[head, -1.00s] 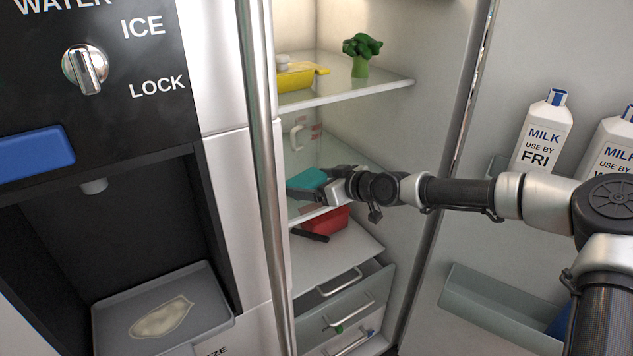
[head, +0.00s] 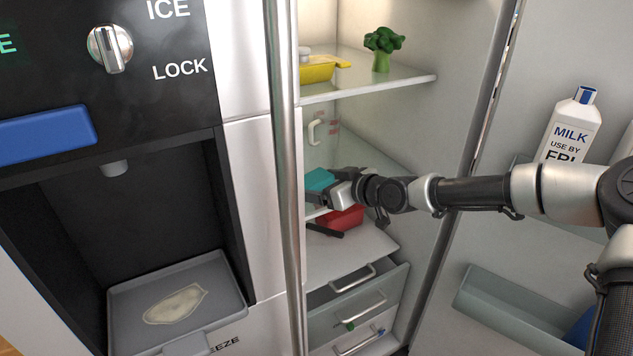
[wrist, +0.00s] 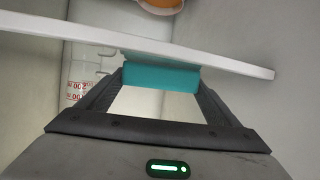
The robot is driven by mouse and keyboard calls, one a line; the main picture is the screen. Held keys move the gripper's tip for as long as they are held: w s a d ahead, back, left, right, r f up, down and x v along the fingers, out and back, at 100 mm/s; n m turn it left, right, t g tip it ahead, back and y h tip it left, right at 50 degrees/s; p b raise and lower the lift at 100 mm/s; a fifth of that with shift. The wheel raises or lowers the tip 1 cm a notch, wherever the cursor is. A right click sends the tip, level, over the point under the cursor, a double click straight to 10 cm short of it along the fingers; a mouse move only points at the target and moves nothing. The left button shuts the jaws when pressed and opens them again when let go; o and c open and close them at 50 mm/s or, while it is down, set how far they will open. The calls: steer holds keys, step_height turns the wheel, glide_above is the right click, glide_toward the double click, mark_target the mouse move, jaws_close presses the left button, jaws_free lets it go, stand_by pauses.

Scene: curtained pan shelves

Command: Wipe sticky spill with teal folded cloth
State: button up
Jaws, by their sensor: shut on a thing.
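The teal folded cloth (head: 319,180) is in my gripper (head: 328,188), inside the open fridge at the middle shelf level. In the wrist view the cloth (wrist: 160,76) sits between the two fingertips of my gripper (wrist: 158,88), which is shut on it. A glass shelf edge shows just beyond the cloth there; I cannot tell whether they touch. A pale, irregular spill (head: 175,304) lies on the grey drip tray (head: 228,290) of the dispenser at lower left, well left of my gripper.
A vertical steel handle (head: 285,150) stands between the dispenser and the fridge interior. A red pan (head: 342,218) is just below my gripper. Broccoli (head: 383,48) and a yellow dish (head: 318,70) sit on the upper shelf (head: 410,82). A milk bottle (head: 570,130) stands in the door at right.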

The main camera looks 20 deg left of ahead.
steer(key=shift+w+d+p, duration=0.9)
steer(key=shift+w+d, duration=0.95)
steer(key=shift+w, duration=0.3)
steer(key=shift+w+d+f+b, duration=0.1)
steer(key=shift+w+d+b, duration=0.2)
steer(key=shift+w+d, duration=0.6)
steer(key=shift+w+d+f+b, duration=0.1)
steer(key=shift+w+d+b, duration=0.15)
steer(key=shift+w+d, duration=0.65)
steer(key=shift+w+d+r+b, duration=0.1)
steer(key=shift+w+d+b, duration=0.05)
steer(key=shift+w+b, duration=0.3)
steer(key=shift+s+a+b, duration=0.25)
steer(key=shift+s+a, duration=1.05)
steer(key=shift+s, duration=0.2)
steer(key=shift+s+a+b, duration=0.3)
steer(key=shift+s+a, duration=0.95)
steer(key=shift+s, duration=0.25)
steer(key=shift+s+a+b, duration=0.25)
steer(key=shift+s+a, duration=1.05)
steer(key=shift+s, duration=0.2)
steer(key=shift+r, duration=0.15)
steer(key=shift+w, duration=0.1)
